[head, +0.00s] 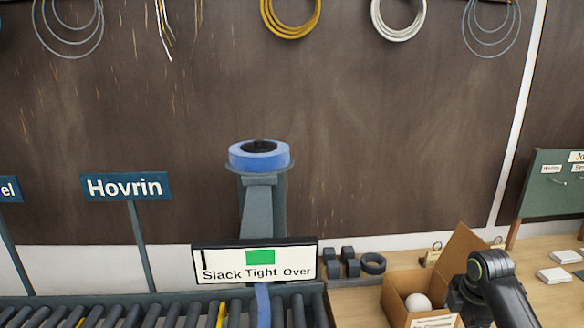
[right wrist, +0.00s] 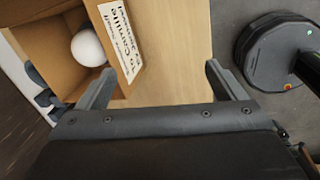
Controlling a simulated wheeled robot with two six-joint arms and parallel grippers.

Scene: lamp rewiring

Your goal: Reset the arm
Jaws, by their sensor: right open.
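My right gripper (right wrist: 160,68) is open in the right wrist view, its two fingers wide apart with nothing between them. The left fingertip is close to an open cardboard box (right wrist: 52,45), near its labelled front; I cannot tell whether they touch. The box holds a white ball (right wrist: 88,48). In the head view my right arm is at the lower right, beside the same box (head: 397,300) with the ball (head: 417,302). The right fingers are not clear in that view. My left arm and gripper are not in view.
A sign (head: 255,260) reads Slack, Tight, Over, with a green square above Tight. A blue reel (head: 259,160) tops a grey post behind it. Rollers (head: 130,312) run along the lower left. White pieces (head: 553,275) lie at right.

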